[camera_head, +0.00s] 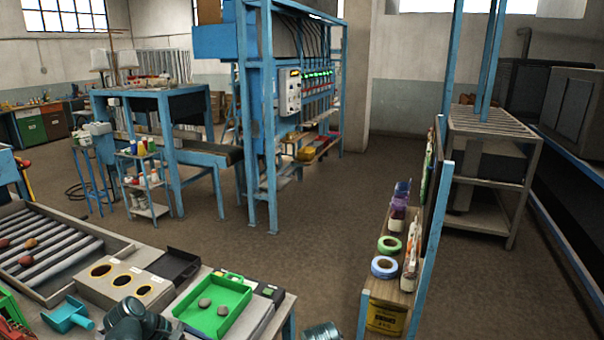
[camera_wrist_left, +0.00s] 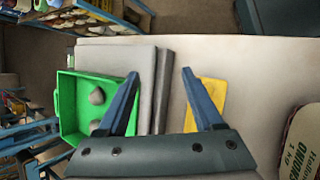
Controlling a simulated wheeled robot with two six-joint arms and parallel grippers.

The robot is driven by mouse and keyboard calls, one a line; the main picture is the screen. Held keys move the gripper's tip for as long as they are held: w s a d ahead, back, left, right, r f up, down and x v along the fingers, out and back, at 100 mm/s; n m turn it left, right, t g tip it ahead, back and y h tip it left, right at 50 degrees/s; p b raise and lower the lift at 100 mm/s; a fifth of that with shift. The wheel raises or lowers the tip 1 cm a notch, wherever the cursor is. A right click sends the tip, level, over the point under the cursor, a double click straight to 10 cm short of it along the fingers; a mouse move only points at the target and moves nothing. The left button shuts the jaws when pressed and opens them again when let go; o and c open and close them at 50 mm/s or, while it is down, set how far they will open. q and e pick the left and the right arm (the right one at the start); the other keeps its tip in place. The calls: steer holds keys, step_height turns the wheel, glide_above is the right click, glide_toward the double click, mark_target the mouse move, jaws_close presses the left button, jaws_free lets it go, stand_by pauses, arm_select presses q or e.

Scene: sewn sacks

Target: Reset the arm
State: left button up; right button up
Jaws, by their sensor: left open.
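My left gripper (camera_wrist_left: 160,74) shows in the left wrist view with its two blue fingers spread apart and nothing between them. It hangs over a pale worktop (camera_wrist_left: 255,65), beside a green tray (camera_wrist_left: 70,126). One finger overlaps the tray in the picture. A part of my left arm shows at the bottom of the head view, but its fingers cannot be made out there. A small dark part of my own body shows at the bottom centre. My right gripper is not in view.
The green tray (camera_head: 222,324) holds grey lumps (camera_head: 205,303). Beside it are a panel with round holes (camera_head: 121,279), a roller bed (camera_head: 50,256) and a blue scoop (camera_head: 69,314). A shelf with tape rolls (camera_head: 385,266) stands right. A printed sack (camera_wrist_left: 304,140) lies near the wrist view's right edge.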

arm_select(q)
steer(key=s+d+f+m+g+y+b, duration=0.1)
steer(key=s+d+f+m+y+b, duration=0.2)
steer(key=s+d+f+m+b, duration=0.2)
steer(key=s+d+f+m+g+y+b, duration=0.2)
steer(key=s+d+f+m+y+b, duration=0.2)
steer(key=d+f+m, duration=0.5)
steer(key=s+d+m+b, duration=0.1)
steer(key=s+d+m, duration=0.1)
steer(key=d+m, duration=0.2)
steer(key=shift+d+y, duration=0.3)
steer(key=shift+d, duration=0.55)
